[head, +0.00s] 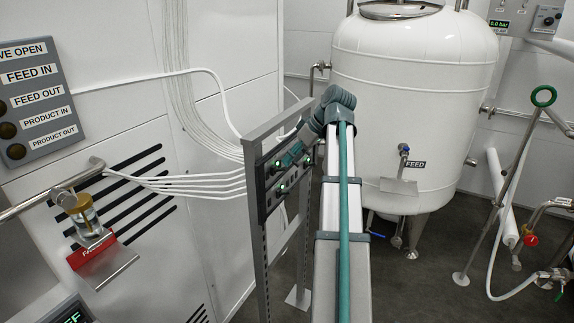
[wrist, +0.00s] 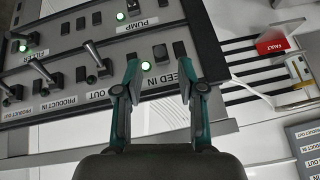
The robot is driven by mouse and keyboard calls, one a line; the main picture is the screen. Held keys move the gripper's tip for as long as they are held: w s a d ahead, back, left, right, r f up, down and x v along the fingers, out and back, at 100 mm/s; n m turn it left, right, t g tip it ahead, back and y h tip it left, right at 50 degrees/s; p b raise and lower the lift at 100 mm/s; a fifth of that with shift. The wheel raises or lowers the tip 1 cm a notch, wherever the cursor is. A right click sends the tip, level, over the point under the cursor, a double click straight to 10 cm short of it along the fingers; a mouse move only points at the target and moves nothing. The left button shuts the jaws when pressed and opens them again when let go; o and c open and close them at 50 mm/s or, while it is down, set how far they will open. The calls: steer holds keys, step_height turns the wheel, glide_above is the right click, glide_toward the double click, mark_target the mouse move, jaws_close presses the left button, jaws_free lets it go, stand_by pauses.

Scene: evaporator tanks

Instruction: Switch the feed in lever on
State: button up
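The control panel (wrist: 100,50) fills the upper left of the wrist view, with levers, dark buttons and lit green lamps. Its FEED IN label (wrist: 186,78) shows in part, cut off by a finger. My gripper (wrist: 160,72) is open over this label, its two teal-and-dark fingers apart. A green lamp (wrist: 145,66) glows between the fingers. I cannot make out the feed in lever; a finger may hide it. Other levers stand to the left, one (wrist: 95,54) close by. In the head view, the panel (head: 283,172) is on a grey frame, and my gripper (head: 290,156) is in front of it, partly hidden.
A white tank (head: 415,80) with a FEED label stands behind my arm. A grey label plate (head: 35,100) is on the left wall, above a red FAULT sign (head: 92,252). White cables (head: 190,185) run from the wall to the panel frame.

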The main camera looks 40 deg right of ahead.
steer(key=v, duration=0.7)
steer(key=shift+r, duration=0.15)
